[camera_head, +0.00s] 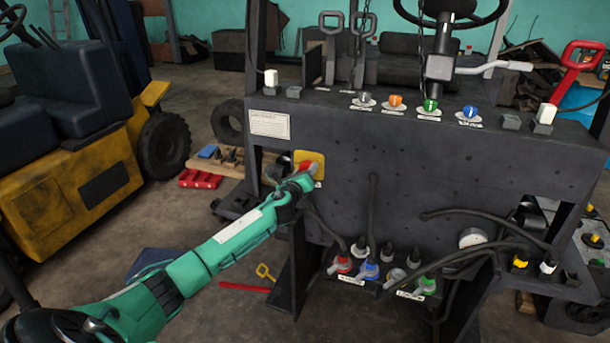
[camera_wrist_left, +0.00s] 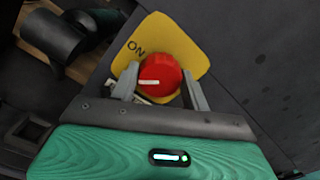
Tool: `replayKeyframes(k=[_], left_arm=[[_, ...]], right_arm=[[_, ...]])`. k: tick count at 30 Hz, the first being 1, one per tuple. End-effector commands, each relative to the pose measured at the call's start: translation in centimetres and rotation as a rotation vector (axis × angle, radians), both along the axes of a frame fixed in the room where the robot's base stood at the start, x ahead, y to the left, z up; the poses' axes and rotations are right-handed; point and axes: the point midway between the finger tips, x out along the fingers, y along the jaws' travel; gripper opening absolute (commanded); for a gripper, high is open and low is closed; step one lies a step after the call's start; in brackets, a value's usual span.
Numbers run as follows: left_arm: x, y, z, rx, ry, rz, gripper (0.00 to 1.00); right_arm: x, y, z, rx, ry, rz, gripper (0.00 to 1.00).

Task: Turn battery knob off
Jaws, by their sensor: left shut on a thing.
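The battery knob (camera_head: 307,166) is a red round knob on a yellow plate (camera_head: 315,157), at the left part of the dark forklift panel. In the left wrist view the red knob (camera_wrist_left: 160,75) has a white mark lying near level, and the yellow plate (camera_wrist_left: 188,36) reads "ON" at its upper left. My left gripper (camera_head: 303,172) reaches the knob from the lower left. In the wrist view its two fingers (camera_wrist_left: 160,88) are on either side of the knob and shut on it. My right gripper is not in view.
The dark panel (camera_head: 400,160) carries coloured knobs along its top and hoses and valves below. A bent hose (camera_head: 373,205) hangs right of the arm. A yellow forklift (camera_head: 85,180) stands at left. A red bar (camera_head: 245,287) lies on the floor.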

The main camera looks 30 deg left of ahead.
Motion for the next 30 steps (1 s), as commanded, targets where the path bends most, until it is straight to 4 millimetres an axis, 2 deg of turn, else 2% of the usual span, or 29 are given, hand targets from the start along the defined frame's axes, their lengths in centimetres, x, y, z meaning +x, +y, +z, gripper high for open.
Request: replayKeyframes(k=[18, 30], left_arm=[[0.0, 0.0, -0.3, -0.558, -0.133, 0.000, 0.24], [0.0, 0.0, -0.2, -0.791, -0.189, 0.002, 0.24]], right_arm=[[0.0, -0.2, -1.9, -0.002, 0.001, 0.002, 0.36], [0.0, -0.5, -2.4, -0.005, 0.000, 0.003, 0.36]])
